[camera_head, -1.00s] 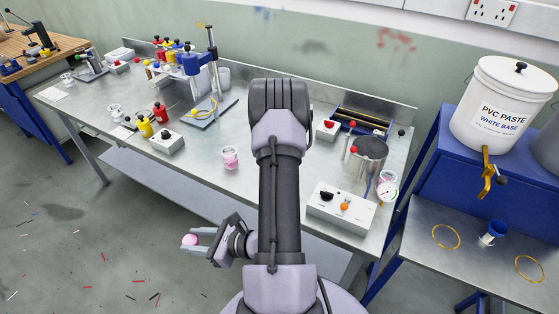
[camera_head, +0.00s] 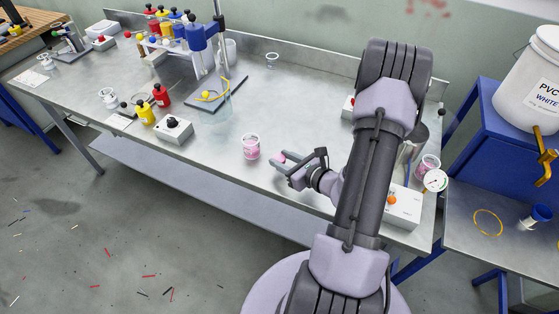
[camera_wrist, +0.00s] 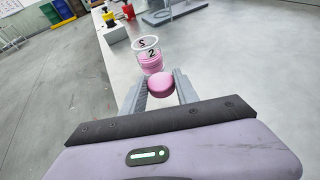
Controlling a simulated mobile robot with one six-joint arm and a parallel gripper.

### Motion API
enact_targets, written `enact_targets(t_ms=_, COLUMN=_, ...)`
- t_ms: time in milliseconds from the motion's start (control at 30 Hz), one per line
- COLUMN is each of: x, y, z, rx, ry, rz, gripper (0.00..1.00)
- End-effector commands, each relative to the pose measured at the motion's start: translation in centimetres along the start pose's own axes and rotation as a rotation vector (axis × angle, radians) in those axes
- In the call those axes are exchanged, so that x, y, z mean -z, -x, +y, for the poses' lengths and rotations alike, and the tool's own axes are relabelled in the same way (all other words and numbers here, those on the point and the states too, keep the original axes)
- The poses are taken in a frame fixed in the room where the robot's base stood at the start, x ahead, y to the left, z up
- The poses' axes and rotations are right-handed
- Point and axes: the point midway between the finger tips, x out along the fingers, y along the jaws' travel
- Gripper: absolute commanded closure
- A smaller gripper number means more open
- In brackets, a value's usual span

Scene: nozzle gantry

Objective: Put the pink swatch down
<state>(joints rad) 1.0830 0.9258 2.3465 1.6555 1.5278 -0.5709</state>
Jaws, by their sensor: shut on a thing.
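My gripper (camera_head: 281,164) is shut on the pink swatch (camera_wrist: 161,85), a small round pink disc between its fingertips. In the head view the swatch (camera_head: 282,158) shows as a small pink spot at the fingertips. The gripper is at the front part of the metal bench (camera_head: 255,205), just right of a clear cup with pink contents (camera_head: 251,147). In the wrist view this cup (camera_wrist: 149,56), marked with a 2, stands just beyond the swatch. I cannot tell how high the swatch is above the bench.
A white control box (camera_head: 173,129), yellow bottle (camera_head: 145,113) and red bottle (camera_head: 161,96) stand left of the cup. Another pink cup (camera_head: 427,167) is at right. The bench behind the cup is mostly clear.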

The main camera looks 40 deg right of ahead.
Motion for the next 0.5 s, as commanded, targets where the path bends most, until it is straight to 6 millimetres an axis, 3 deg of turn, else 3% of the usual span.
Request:
enact_targets(t_ms=233, x=-0.8, y=-3.2, z=-1.0, rx=-0.001, ry=0.001, rz=-0.002, gripper=1.0)
enact_targets(t_ms=400, x=2.7, y=-4.6, z=-1.1, rx=0.0, ry=-0.004, rz=0.001, gripper=1.0)
enact_targets(t_ms=500, x=2.5, y=-4.5, z=-1.1, rx=0.0, ry=-0.001, rz=0.0, gripper=1.0)
